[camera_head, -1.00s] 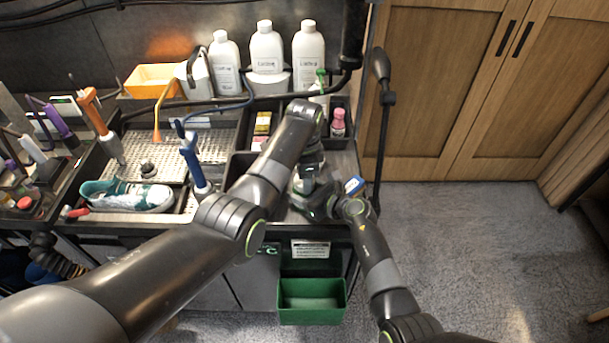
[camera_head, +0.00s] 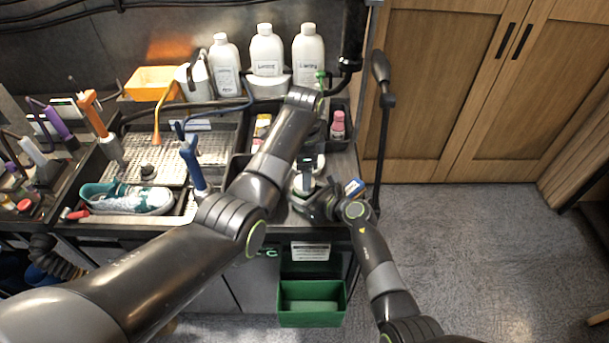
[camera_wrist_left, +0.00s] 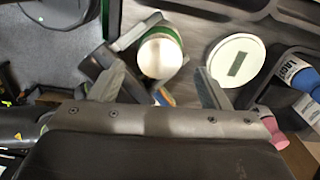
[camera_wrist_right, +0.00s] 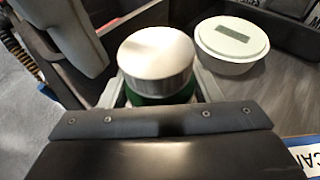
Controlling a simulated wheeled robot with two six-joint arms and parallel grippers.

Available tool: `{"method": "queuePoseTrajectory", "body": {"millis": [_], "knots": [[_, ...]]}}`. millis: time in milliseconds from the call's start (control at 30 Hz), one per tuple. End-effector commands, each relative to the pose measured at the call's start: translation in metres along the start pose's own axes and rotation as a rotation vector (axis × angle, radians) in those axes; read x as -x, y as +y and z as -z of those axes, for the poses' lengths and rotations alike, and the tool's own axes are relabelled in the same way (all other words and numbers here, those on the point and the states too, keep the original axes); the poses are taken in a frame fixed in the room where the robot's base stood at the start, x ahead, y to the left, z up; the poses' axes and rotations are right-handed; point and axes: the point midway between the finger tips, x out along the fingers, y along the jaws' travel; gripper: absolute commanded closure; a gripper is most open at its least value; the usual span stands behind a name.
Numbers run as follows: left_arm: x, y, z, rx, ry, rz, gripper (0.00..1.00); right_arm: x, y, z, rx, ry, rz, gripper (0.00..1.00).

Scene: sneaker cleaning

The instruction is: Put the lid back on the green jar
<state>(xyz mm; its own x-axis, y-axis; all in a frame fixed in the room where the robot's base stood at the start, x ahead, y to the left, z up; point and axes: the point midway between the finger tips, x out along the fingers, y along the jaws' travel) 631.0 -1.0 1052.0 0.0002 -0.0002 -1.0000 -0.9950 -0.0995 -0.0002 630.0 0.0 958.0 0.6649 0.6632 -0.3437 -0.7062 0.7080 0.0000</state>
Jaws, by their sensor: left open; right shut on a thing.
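The green jar (camera_wrist_right: 162,98) stands upright in the right wrist view with a broad pale lid (camera_wrist_right: 155,52) resting on its top. The lid looks level, but I cannot tell whether it is fully seated. My right gripper (camera_wrist_right: 160,92) is shut on the jar, one finger on each side below the lid. In the left wrist view the pale lid (camera_wrist_left: 160,57) shows with a green band beside it. My left gripper (camera_wrist_left: 158,78) is open above the lid, its fingers apart and empty. In the head view the arms mostly hide the jar.
A white round tub (camera_wrist_right: 230,42) with a grey label stands close beside the jar. A pink bottle (camera_head: 338,125) and a blue-labelled item (camera_head: 354,187) are nearby. A green bin (camera_head: 312,303) hangs at the front. A sneaker (camera_head: 125,198) lies further left.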

Motion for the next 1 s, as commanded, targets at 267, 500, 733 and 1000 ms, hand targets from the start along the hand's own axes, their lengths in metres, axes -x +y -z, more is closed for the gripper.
{"method": "queuePoseTrajectory", "body": {"millis": [267,500,733,1000], "knots": [[0.007,0.000,0.000,0.001,-0.001,-0.001,0.30,0.000,0.000,0.001,-0.001,0.001,-0.001,1.00],[0.008,0.000,0.000,0.033,-0.001,-0.001,0.33,0.000,0.000,0.001,-0.001,0.001,-0.001,1.00],[0.015,0.000,0.000,0.291,0.000,0.000,0.33,0.000,0.000,0.001,-0.001,0.001,-0.001,1.00],[0.025,0.000,0.000,0.736,-0.001,0.000,0.33,0.000,0.000,0.001,-0.001,0.001,-0.001,1.00]]}}
